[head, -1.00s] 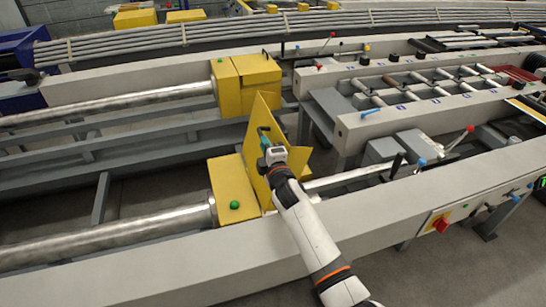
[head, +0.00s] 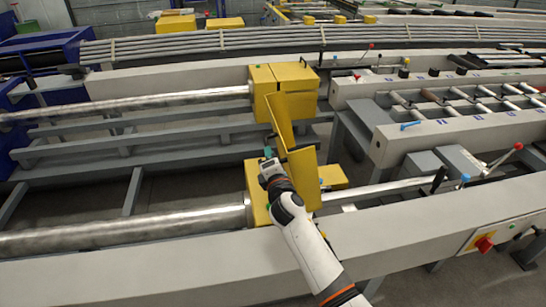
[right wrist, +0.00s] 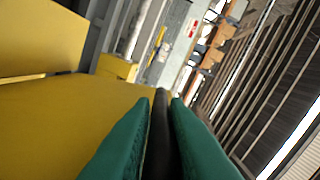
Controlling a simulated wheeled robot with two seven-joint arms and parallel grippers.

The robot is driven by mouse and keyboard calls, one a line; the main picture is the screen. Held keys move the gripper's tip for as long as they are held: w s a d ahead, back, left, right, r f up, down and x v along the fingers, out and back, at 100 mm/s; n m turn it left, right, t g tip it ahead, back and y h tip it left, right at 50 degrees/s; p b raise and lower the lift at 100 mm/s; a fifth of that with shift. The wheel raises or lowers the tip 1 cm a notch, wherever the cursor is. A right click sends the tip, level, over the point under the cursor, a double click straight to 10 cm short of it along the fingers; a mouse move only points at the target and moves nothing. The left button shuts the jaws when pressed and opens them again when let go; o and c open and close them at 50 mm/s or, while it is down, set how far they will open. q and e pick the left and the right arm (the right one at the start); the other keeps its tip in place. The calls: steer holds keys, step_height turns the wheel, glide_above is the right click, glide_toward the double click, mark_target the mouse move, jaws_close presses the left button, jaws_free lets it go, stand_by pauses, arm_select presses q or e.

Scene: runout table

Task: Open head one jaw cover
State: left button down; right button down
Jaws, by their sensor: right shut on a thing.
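The yellow jaw cover (head: 302,175) stands raised and folded open over the near yellow head (head: 256,185). Its bent upper panel (head: 280,118) points up in front of the far head. My right gripper (head: 268,153) is at the cover's left side. In the right wrist view its green fingers (right wrist: 163,102) are closed on a dark handle bar (right wrist: 161,135), with the yellow cover panel (right wrist: 60,120) beside them. My right arm hides part of the near head. My left gripper is not in view.
The far yellow head (head: 290,78) stands behind the cover. Steel bars (head: 120,226) run left from both heads. A grey front beam (head: 130,265) crosses below my arm. A roller bed (head: 470,105) and a red-knobbed lever (head: 518,146) are at right.

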steer(key=shift+r, duration=0.3)
steer(key=c, duration=1.5)
jaws_free()
steer(key=shift+a, duration=0.1)
steer(key=shift+o, duration=0.2)
steer(key=shift+f, duration=0.15)
steer(key=shift+s+f, duration=0.15)
steer(key=shift+s, duration=0.3)
steer(key=s+d, duration=0.1)
steer(key=s, duration=1)
steer(key=shift+d, duration=0.15)
